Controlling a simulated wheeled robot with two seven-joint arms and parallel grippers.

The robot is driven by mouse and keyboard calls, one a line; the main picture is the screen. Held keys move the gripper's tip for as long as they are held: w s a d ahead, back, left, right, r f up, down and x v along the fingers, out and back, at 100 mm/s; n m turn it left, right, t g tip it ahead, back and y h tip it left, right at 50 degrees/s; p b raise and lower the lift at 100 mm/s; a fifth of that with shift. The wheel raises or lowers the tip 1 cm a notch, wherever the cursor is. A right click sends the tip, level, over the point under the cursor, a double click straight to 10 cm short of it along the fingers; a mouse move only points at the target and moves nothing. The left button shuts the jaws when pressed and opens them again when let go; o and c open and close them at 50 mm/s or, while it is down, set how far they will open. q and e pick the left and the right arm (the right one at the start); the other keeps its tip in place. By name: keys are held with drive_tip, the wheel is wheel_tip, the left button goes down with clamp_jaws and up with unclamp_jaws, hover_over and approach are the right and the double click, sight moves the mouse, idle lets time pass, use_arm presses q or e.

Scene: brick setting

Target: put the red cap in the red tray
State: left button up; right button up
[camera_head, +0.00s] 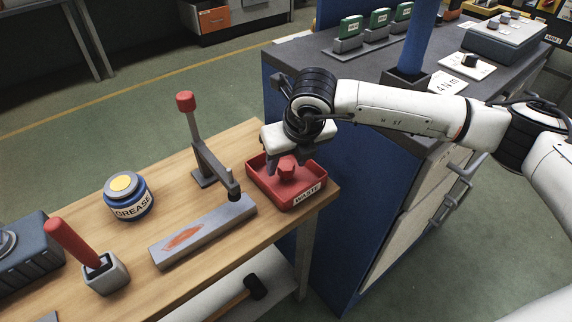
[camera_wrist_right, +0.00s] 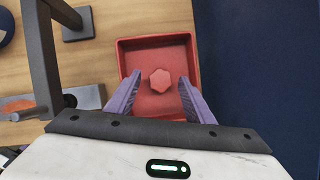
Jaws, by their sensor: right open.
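The red cap (camera_head: 287,168) is a small knobbed piece and sits inside the red tray (camera_head: 306,199), which is labelled WASTE and stands at the right end of the wooden bench. In the right wrist view the cap (camera_wrist_right: 160,80) lies near the middle of the tray floor, with the tray rim (camera_wrist_right: 152,40) around it. My right gripper (camera_head: 284,165) is over the tray. Its fingers (camera_wrist_right: 160,92) are spread on either side of the cap with gaps between, so it is open and empty. My left gripper is not in view.
A lever press with a red knob (camera_head: 186,102) stands just left of the tray, close to my right gripper. A grey plate (camera_head: 203,231), a grease tin (camera_head: 128,198) and a red-handled tool (camera_head: 72,242) are on the bench. A blue cabinet (camera_head: 330,215) stands right of it.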

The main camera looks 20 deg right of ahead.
drive_tip(key=v, duration=0.9)
drive_tip(key=shift+s+r+b, duration=0.15)
drive_tip(key=shift+r+b, duration=0.2)
drive_tip(key=shift+b, duration=0.05)
